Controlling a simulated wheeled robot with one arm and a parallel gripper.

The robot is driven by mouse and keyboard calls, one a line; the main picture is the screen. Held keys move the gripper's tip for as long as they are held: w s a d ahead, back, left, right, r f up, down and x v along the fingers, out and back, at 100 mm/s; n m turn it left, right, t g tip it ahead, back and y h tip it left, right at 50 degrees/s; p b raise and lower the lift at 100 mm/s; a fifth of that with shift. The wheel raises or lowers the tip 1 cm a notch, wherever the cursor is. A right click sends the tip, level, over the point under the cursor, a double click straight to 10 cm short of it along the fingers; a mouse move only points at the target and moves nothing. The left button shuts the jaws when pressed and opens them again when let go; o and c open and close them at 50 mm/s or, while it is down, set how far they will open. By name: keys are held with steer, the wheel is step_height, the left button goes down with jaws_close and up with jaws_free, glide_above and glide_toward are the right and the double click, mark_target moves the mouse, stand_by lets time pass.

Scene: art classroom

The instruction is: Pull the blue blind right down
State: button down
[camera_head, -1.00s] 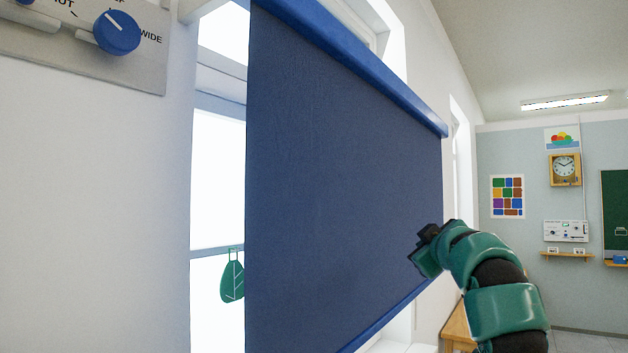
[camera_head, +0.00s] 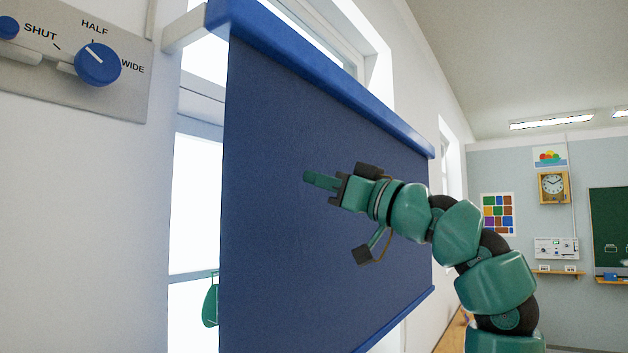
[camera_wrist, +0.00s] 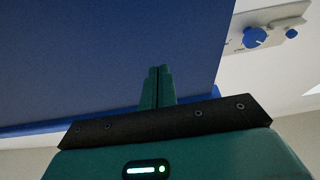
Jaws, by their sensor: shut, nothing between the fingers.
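The blue blind (camera_head: 290,230) hangs from a blue top rail (camera_head: 330,85) on the window wall. It covers most of the window, and its lower bar (camera_head: 402,312) shows at the bottom right; its lower left part runs out of the picture. My gripper (camera_head: 308,178) is shut and empty, in front of the blind's upper middle and pointing left. In the wrist view my shut fingers (camera_wrist: 157,84) stand before the blue cloth (camera_wrist: 80,60). I cannot tell whether they touch it.
A grey panel (camera_head: 125,95) with blue knobs marked SHUT, HALF and WIDE is on the wall at upper left. A green leaf shape (camera_head: 210,304) hangs at the window left of the blind. A clock (camera_head: 553,185) and a chalkboard (camera_head: 612,230) are on the far wall.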

step_height(320, 180, up, 3)
steer(key=p, duration=0.5)
glide_above(272, 257)
steer(key=s+d, duration=0.2)
steer(key=shift+w+r, duration=0.15)
steer(key=shift+w, duration=0.1)
steer(key=shift+s+d+f, duration=0.15)
steer(key=shift+d+f, duration=0.1)
steer(key=shift+d, duration=0.05)
steer(key=shift+a+f, duration=0.2)
steer(key=shift+f, duration=0.5)
steer(key=shift+f+p, duration=1.05)
steer(key=shift+f, duration=0.3)
step_height(272, 257, down, 12)
steer(key=b, duration=1.4)
steer(key=shift+f, duration=0.25)
step_height(272, 257, down, 27)
steer(key=b, duration=1.4)
steer(key=shift+r, duration=0.15)
